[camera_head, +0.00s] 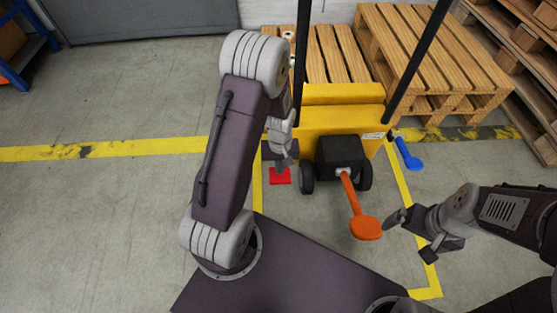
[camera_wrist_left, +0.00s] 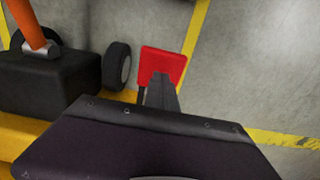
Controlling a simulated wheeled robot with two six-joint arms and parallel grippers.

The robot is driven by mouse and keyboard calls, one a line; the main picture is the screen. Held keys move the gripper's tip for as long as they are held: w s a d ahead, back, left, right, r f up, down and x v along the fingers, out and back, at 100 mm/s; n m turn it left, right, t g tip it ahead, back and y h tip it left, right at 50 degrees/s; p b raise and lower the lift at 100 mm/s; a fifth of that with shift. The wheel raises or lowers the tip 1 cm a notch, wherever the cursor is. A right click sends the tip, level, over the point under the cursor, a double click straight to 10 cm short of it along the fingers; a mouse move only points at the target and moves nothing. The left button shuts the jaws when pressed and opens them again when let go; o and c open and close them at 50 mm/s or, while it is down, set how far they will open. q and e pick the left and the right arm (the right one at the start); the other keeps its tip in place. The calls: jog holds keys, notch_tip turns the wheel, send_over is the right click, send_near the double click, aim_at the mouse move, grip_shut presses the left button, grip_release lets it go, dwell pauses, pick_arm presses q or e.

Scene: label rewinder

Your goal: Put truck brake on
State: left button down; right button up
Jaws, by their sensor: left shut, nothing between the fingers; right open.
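The yellow truck (camera_head: 325,122) stands ahead with a black block (camera_head: 340,157) and dark wheels at its front. A flat red pedal (camera_head: 281,176) is low at its left side; it also shows in the left wrist view (camera_wrist_left: 163,64). A blue pedal (camera_head: 409,157) sticks out at the right side. An orange lever with a round pad (camera_head: 366,228) slopes from the black block. My left gripper (camera_head: 279,166) is shut and empty, its tips over the red pedal (camera_wrist_left: 162,80); I cannot tell whether they touch. My right gripper (camera_head: 412,238) is open and empty, right of the orange pad.
Wooden pallets (camera_head: 425,60) stand behind the truck and at the right. Two black uprights rise from the truck. Yellow floor lines (camera_head: 110,150) border its bay. The grey floor at left (camera_head: 90,220) is clear. A blue rack (camera_head: 30,45) stands at the far left.

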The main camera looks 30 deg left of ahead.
pick_arm(q)
jog(key=shift+f+b, duration=1.2)
jog(key=shift+f, duration=1)
notch_tip(320, 180, up, 10)
jog(key=p, duration=0.9)
jog(key=shift+f+p, duration=0.25)
jog(key=shift+p, duration=0.1)
jog(key=shift+f, duration=0.2)
